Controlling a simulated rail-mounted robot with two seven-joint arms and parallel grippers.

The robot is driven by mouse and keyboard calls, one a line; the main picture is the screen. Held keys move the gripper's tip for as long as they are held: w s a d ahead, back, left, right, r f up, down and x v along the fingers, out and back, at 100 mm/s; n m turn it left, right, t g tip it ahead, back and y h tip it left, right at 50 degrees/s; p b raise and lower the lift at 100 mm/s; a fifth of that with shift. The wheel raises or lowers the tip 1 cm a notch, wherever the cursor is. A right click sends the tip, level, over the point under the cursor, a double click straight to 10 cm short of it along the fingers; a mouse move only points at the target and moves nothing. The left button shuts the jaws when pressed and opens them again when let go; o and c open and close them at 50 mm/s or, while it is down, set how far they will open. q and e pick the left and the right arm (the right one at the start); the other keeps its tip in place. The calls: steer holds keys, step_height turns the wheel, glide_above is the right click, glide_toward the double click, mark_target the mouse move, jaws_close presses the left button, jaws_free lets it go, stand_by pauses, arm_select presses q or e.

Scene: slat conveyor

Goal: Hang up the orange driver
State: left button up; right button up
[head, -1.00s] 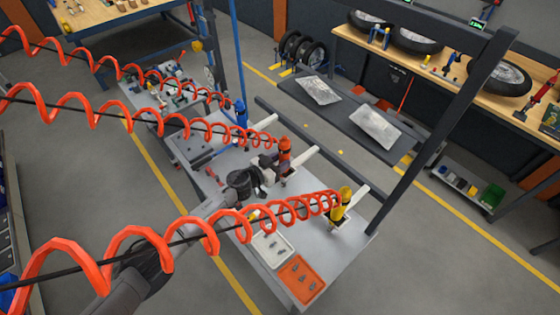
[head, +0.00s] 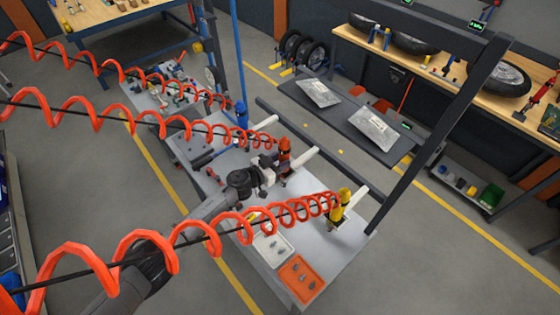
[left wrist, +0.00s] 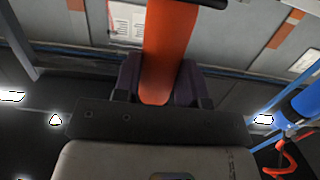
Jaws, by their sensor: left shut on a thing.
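The orange driver (head: 284,147) hangs upright at the end of a red coiled hose, close to a white holder arm (head: 304,157) above the grey bench. My left gripper (head: 279,165) is shut on it. In the left wrist view the orange driver (left wrist: 168,50) stands between the two dark fingers of the left gripper (left wrist: 160,85). I cannot tell whether the driver touches its holder. A yellow driver (head: 343,203) is at another white holder arm (head: 358,207) to the right. My right gripper is not in view.
Red coiled hoses (head: 160,262) cross in front of my left arm. The bench (head: 325,262) bears a white tray (head: 272,248) and an orange tray (head: 302,279) with small parts. A dark upright post (head: 432,145) stands at the right. Grey panels (head: 318,93) lie on a conveyor behind.

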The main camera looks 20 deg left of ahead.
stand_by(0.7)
arm_select(q)
steer(key=o, duration=0.9)
steer(key=shift+o, duration=1)
steer(key=shift+f, duration=0.15)
steer(key=v, duration=1.3)
steer(key=shift+s+a, duration=0.15)
steer(key=shift+s, duration=0.15)
